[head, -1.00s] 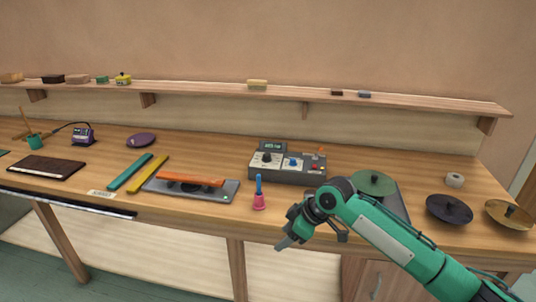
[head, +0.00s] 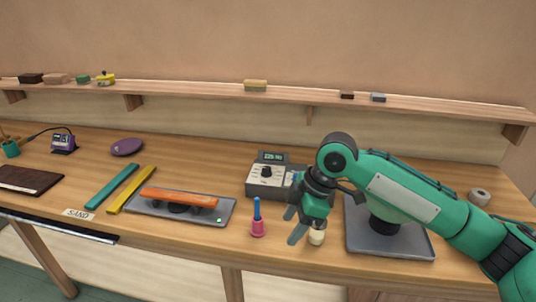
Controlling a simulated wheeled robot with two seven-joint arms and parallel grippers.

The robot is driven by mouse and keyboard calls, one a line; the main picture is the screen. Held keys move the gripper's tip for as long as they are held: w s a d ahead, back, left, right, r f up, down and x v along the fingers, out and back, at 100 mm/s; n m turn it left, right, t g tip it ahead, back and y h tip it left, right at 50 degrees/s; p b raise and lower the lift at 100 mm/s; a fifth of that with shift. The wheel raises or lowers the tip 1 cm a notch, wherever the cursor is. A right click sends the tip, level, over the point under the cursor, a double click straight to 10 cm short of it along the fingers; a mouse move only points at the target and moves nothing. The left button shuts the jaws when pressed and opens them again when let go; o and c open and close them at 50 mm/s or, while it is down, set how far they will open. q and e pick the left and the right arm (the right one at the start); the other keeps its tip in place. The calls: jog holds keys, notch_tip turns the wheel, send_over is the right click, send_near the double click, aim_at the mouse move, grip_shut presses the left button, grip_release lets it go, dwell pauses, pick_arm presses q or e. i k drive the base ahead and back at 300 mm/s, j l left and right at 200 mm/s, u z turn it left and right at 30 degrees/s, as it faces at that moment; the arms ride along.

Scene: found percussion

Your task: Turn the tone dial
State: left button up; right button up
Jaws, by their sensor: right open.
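The grey control box (head: 257,190) stands on the bench, with a small green-lit display (head: 272,157) at its back. A black dial (head: 266,172) with a pale surround is on its left half. A blue knob (head: 296,176) shows partly beside my right wrist. The labels are too small to read, so I cannot tell which one is the tone dial. My right gripper (head: 306,231) is open, pointing down in front of the box and apart from the black dial. It and its arm hide the box's right side. My left gripper is out of view.
A pink bell with a blue handle (head: 257,222) stands just left of my right gripper. A small cream object (head: 317,238) is by the fingers. A grey tray with an orange bar (head: 228,208) lies left; a grey plate (head: 390,243) lies right. A shelf (head: 200,88) runs behind.

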aim_at(266, 172)
jog(key=i, duration=1.35)
